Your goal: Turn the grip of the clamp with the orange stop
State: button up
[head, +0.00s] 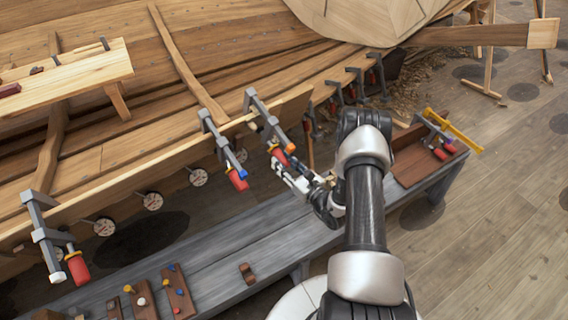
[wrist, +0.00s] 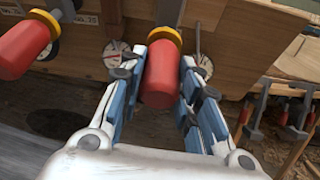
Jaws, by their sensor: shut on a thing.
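The clamp with the orange stop (head: 290,148) hangs on the plank edge near the middle of the head view, its grey frame (head: 262,113) above. Its red grip (head: 279,156) hangs below, partly hidden by my fingers. In the wrist view the red grip (wrist: 161,78), with a yellow collar above it, stands between my blue-padded fingers. My gripper (wrist: 160,88) is shut on this grip, one finger at each side. In the head view my gripper (head: 285,168) reaches it from below right. The orange stop cannot be made out in the wrist view.
A clamp with a blue stop (head: 240,156) hangs close to the left; its red grip (wrist: 24,48) is near my left finger. A clamp with a white stop (head: 58,277) is far left. A grey bench (head: 225,245) lies below, with a wooden box (head: 412,160) at its right end.

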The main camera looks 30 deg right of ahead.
jog(key=shift+f+m+y+b, duration=0.15)
jog(key=shift+m+y+b, duration=0.95)
jog(key=shift+m, duration=0.1)
jog(key=shift+m+y+b, duration=1.1)
jog(key=shift+m, duration=0.2)
jog(key=o, duration=1.1)
jog(key=shift+c, duration=0.2)
jog(key=v, duration=1.2)
jog(key=shift+d, duration=0.1)
